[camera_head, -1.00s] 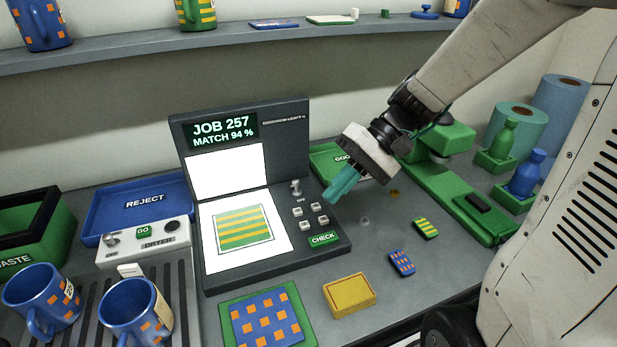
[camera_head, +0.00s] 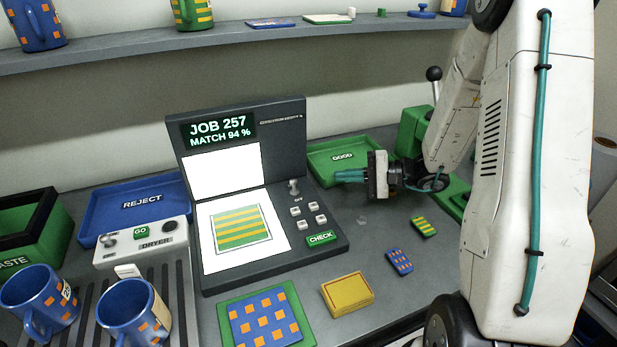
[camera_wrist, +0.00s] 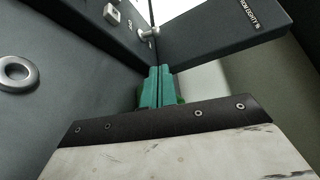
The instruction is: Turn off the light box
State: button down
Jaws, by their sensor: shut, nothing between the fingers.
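The light box (camera_head: 190,270) is a dark grey, hinged unit with lit white panels and a display reading "JOB 257 MATCH 94 %". A green and yellow striped pattern (camera_head: 237,229) lies on its lit lower panel. Its small toggle switch (camera_head: 293,187), marked "OFF" below, stands at the panel's upper right; it also shows in the wrist view (camera_wrist: 148,33). My gripper (camera_head: 338,176) has teal fingers, shut and empty. It points left at the switch from the right, a short gap away. In the wrist view the fingertips (camera_wrist: 157,70) sit just below the switch.
White buttons and a green CHECK key (camera_head: 322,237) sit below the switch. A green GOOD tray (camera_head: 325,160) lies behind my gripper. A blue REJECT tray (camera_head: 110,222) is left. A yellow block (camera_head: 347,294) and small patterned pieces (camera_head: 399,261) lie in front.

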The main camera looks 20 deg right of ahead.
aim_at(306, 186)
jog(key=x, duration=1)
jog(key=shift+a, duration=0.1)
jog(key=shift+s+r+n+t+y, duration=0.1)
jog(key=shift+s+n+t+y, duration=0.2)
jog(key=shift+n, duration=0.3)
jog(key=shift+s+n+t+y, duration=0.2)
jog(key=shift+n+y, duration=0.1)
jog(key=shift+n, duration=0.3)
jog(key=shift+s, duration=0.4)
dwell(0.5)
jog(key=v, duration=0.7)
jog(key=shift+s+d+r, duration=0.1)
jog(key=shift+s+d, duration=0.1)
jog(key=shift+d, duration=0.15)
